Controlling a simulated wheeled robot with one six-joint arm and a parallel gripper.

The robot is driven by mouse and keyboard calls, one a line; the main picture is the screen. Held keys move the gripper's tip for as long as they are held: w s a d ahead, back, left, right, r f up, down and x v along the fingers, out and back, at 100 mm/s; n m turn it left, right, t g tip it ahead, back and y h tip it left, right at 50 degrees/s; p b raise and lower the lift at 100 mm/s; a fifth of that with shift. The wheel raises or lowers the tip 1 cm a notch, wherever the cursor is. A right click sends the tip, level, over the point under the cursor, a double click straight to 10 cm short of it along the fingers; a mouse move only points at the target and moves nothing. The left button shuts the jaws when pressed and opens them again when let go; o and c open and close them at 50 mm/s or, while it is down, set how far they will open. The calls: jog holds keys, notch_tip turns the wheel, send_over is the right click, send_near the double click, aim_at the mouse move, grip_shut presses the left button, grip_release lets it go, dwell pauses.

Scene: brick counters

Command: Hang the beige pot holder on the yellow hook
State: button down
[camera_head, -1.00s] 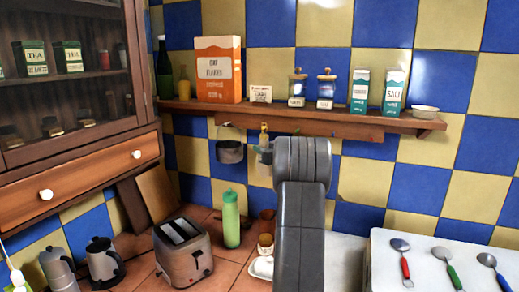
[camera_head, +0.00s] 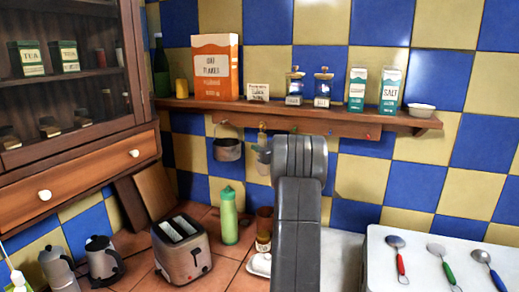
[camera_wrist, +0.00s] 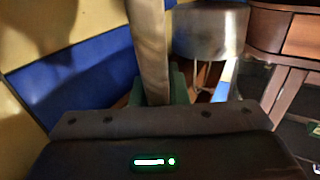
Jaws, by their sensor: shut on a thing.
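My gripper (camera_wrist: 157,88) is seen in the wrist view, shut on a beige upright strip, which looks like the pot holder (camera_wrist: 150,45) seen nearly edge-on. In the head view my own arm hides most of the gripper and the pot holder. A small yellowish hook (camera_head: 262,126) shows on the wooden rail just left of my arm, with a grey shape below it that I cannot make out clearly. I cannot tell whether the pot holder touches a hook.
A metal pot (camera_head: 228,149) hangs left of my arm, and it is close beside the strip in the wrist view (camera_wrist: 210,35). The shelf (camera_head: 300,112) above holds jars and boxes. A toaster (camera_head: 181,248) and a green bottle (camera_head: 228,215) stand below on the counter.

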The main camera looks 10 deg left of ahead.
jog(key=c, duration=1.3)
grip_release()
jog(key=b+v, duration=0.3)
jog(key=v, duration=1)
jog(key=shift+s+d, duration=0.3)
jog(key=p+x, duration=0.1)
jog(key=x, duration=0.5)
jog(key=p+x, duration=0.1)
jog(key=x, duration=0.6)
jog(key=shift+a+r, duration=0.25)
jog(key=shift+a, duration=0.15)
jog(key=shift+s+r, duration=0.1)
